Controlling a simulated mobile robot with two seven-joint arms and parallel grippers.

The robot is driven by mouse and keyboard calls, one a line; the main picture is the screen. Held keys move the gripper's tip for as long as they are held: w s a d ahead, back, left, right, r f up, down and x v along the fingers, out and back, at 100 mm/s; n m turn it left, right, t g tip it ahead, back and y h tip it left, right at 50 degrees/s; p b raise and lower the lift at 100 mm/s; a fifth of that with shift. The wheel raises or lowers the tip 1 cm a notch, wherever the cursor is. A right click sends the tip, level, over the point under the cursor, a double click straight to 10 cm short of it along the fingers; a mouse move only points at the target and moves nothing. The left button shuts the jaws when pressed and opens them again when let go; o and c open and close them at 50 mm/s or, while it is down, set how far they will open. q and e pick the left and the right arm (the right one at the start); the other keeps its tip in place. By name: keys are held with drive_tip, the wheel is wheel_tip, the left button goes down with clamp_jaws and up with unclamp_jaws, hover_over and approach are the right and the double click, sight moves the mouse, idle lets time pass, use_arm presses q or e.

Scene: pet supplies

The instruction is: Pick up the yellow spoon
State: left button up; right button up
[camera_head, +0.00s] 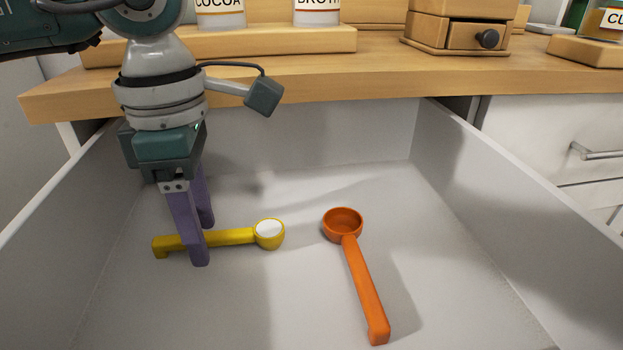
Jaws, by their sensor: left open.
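The yellow spoon (237,237) lies in the open white drawer, its handle to the left and its round bowl, pale inside, to the right. My left gripper (203,244) points down over its handle with purple fingers. One finger stands in front of the handle and hides part of it; the other is behind it. The fingers are apart and the handle appears to lie between them; I cannot tell if they touch it. My right gripper is not in view.
An orange spoon (359,275) lies to the right in the same drawer (455,290). The drawer walls rise on both sides. A wooden counter (380,76) with labelled jars and a small wooden drawer box (459,30) overhangs the back. The drawer's right part is clear.

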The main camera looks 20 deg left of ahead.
use_arm(q)
drive_tip(key=shift+f, duration=0.3)
clamp_jaws()
idle(0.6)
